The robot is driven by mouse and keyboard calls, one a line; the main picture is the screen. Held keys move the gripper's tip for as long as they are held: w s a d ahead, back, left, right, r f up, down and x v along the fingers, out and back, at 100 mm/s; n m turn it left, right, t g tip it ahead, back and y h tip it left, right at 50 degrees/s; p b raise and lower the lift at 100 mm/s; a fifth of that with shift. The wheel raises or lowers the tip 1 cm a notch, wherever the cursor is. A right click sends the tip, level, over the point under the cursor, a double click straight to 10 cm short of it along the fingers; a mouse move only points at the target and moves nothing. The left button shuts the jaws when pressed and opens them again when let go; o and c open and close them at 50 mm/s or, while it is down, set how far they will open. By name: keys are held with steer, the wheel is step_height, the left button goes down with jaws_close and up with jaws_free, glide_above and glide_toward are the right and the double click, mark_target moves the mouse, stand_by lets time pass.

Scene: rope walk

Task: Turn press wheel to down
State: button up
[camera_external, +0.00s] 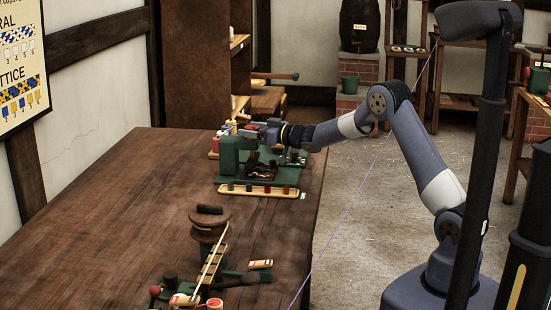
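A green press-like device (231,157) stands near the far right edge of the wooden table. Its wheel cannot be made out clearly; my gripper and the device's own parts cover that area. My gripper (262,136) reaches in from the right and is at the top right part of the device, very close to it. Whether it touches the wheel cannot be told. The fingers are too small and overlapped to show whether they are open or shut.
A pale tray (258,190) with several small pegs lies in front of the device. A round wooden reel (210,217) and another green tool with a ladder-like strip (213,264) stand nearer on the table (110,215). The table's left part is clear. Wooden shelves (205,60) rise behind.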

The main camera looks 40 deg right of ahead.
steer(key=c, duration=0.9)
